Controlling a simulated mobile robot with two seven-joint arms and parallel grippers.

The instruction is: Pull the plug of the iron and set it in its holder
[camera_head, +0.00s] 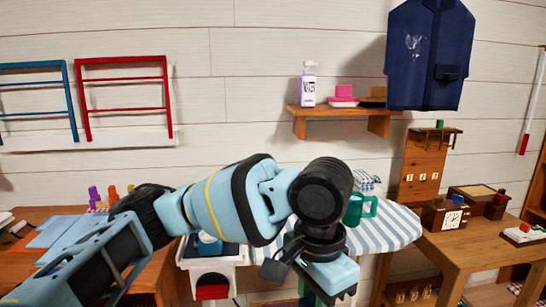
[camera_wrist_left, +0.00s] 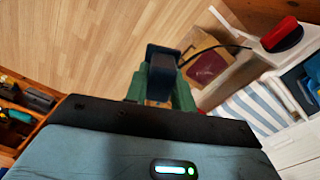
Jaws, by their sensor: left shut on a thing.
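My left gripper (camera_wrist_left: 161,82) has green fingers in the left wrist view, shut on a dark plug (camera_wrist_left: 163,57). A thin black cord (camera_wrist_left: 215,45) runs from near the plug toward the upper right. In the head view my left arm reaches across the middle, its fingers mostly hidden below the wrist. A blue and white item (camera_head: 208,244), perhaps the iron, shows partly behind my arm at the white end (camera_head: 190,254) of the ironing board. I cannot clearly identify the plug's holder. My right gripper is not in view.
The striped ironing board (camera_head: 393,226) carries a green handled object (camera_head: 360,209). A wooden table (camera_head: 470,240) with a clock (camera_head: 453,218) stands at right. Another table (camera_head: 35,215) is at left. A wall shelf (camera_head: 343,113) holds a spray bottle (camera_head: 308,88).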

